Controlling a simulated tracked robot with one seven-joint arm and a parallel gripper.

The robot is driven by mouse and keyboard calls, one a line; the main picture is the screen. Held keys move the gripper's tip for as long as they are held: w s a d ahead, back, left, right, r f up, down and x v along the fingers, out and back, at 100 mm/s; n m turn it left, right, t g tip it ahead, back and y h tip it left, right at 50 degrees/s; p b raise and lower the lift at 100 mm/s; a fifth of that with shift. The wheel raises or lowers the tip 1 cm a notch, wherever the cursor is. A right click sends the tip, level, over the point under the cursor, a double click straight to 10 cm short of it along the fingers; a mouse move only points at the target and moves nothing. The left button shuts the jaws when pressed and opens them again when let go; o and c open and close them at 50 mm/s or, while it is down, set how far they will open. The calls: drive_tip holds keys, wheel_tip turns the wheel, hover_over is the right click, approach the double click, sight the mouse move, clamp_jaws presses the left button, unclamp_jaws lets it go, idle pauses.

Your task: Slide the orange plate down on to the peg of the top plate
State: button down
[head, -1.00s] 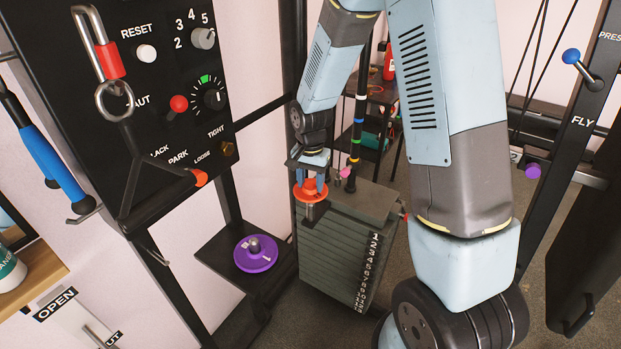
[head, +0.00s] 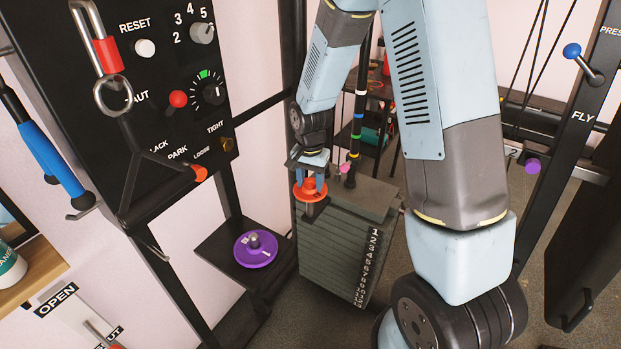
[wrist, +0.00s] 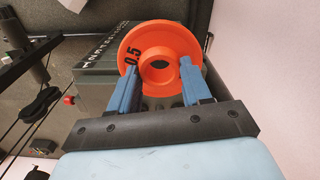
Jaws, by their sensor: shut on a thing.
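The orange plate (head: 310,190) is a disc with a raised hub and a centre hole; in the wrist view (wrist: 187,41) it is marked 0.5. My gripper (head: 312,178) is shut on it, its blue fingers on either side of the hub, also seen in the wrist view (wrist: 158,70). The orange plate is over the front left part of the grey top plate (head: 368,198) of the weight stack. A dark shape shows just under the orange plate; I cannot tell whether it is the peg or a shadow. The peg is not clearly visible.
A purple plate (head: 244,256) lies on a black shelf (head: 215,250) left of the stack. A dark rod with coloured bands (head: 358,125) rises behind the top plate, near a pink knob (head: 345,168). A black control panel (head: 140,80) stands at the left.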

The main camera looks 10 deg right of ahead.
drive_tip(key=shift+f, duration=4.3)
idle(1.6)
drive_tip(key=shift+c, duration=2.1)
unclamp_jaws()
